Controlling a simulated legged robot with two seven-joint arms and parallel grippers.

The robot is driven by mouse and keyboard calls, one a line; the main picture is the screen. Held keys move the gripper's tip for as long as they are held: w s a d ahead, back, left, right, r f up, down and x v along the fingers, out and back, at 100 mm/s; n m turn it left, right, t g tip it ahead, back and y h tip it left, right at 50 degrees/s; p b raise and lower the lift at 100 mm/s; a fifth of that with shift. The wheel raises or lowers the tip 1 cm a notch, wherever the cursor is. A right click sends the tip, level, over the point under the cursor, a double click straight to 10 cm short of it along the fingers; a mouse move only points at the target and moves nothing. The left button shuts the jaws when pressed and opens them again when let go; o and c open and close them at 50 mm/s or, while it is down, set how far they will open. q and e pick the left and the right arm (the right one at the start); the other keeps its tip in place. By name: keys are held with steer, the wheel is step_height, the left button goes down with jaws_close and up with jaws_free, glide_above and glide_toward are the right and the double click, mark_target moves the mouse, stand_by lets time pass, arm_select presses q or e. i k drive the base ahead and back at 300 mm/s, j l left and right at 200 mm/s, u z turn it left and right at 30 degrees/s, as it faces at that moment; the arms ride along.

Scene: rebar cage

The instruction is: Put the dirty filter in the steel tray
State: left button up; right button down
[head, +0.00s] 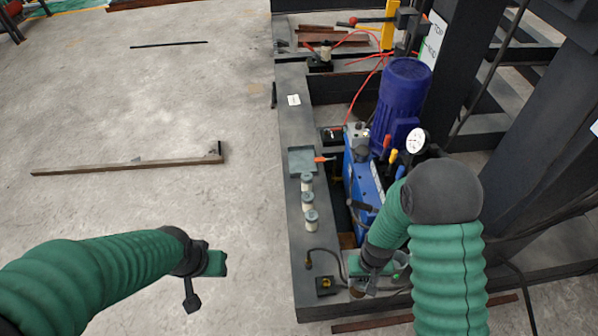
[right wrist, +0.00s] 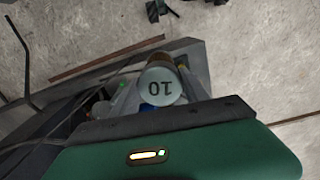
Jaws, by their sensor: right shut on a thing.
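My right gripper (head: 368,284) is low over the front end of the steel frame, right of the beam. In the right wrist view it is shut on a filter (right wrist: 160,86), a short cylinder whose grey end reads "10" upside down. My arm mostly hides this filter in the head view, and I cannot tell how dirty it is. The shallow steel tray (head: 295,163) lies on the beam, farther back and left of the right gripper, with its visible floor bare. My left gripper (head: 214,263) is over the floor at left; its jaw opening is unclear.
Three pale cylinders (head: 308,199) stand in a row on the beam, between the tray and its front end. A blue pump unit (head: 367,187) with motor and gauge (head: 416,141) stands right of the beam. A black hose (head: 325,252) lies near the front. Floor at left is mostly clear.

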mark_target(303, 163)
steer(key=k+j+z, duration=0.2)
steer(key=j, duration=1.65)
steer(key=i+j+z, duration=0.15)
steer(key=i+j, duration=0.4)
steer(key=i, duration=0.2)
steer(key=i+j+z, duration=0.1)
steer(key=i+j, duration=0.5)
steer(key=i, duration=0.15)
steer(key=i+z, duration=0.15)
steer(key=i, duration=1.05)
steer(key=j, duration=0.1)
